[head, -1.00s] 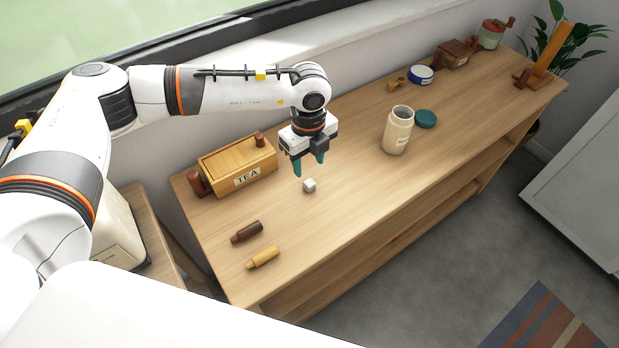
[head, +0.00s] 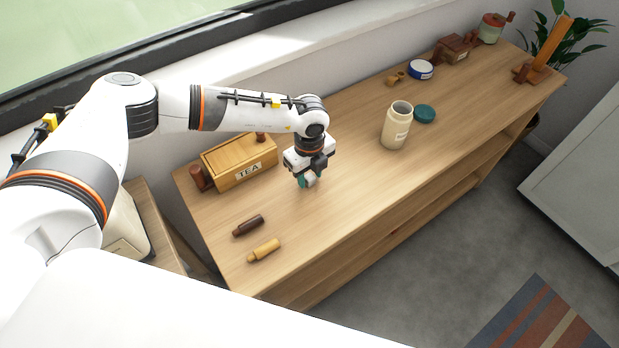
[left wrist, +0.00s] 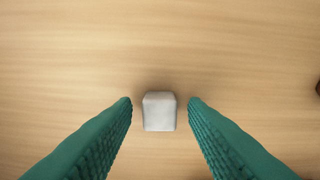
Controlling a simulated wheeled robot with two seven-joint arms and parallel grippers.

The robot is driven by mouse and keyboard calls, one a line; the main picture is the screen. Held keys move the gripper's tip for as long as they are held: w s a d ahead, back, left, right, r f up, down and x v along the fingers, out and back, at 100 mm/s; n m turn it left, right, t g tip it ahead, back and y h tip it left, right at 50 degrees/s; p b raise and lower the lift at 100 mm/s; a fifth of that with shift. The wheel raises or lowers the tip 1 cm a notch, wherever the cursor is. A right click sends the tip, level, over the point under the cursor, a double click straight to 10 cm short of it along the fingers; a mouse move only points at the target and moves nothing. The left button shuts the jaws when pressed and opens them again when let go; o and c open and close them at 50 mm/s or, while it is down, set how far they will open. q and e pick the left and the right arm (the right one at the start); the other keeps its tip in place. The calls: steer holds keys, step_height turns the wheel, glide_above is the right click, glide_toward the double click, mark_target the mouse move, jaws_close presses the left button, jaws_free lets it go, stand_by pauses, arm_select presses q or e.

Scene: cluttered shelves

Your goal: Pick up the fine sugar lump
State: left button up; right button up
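The fine sugar lump (left wrist: 159,112) is a small white cube on the wooden shelf top. In the left wrist view it sits between the two green fingers of my left gripper (left wrist: 160,104), with a gap on each side. In the head view the left gripper (head: 308,182) is low at the shelf top, right of the tea box, and the lump (head: 311,181) shows partly at its fingertips. The left gripper is open. My right gripper is not in view.
The wooden tea box (head: 240,162) stands close left of the gripper. A dark bottle (head: 248,226) and a yellow bottle (head: 264,250) lie nearer the front left. A cream jar (head: 396,126) and its teal lid (head: 425,113) are to the right. The surface between is clear.

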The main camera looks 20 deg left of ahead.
arm_select(q)
jaws_close()
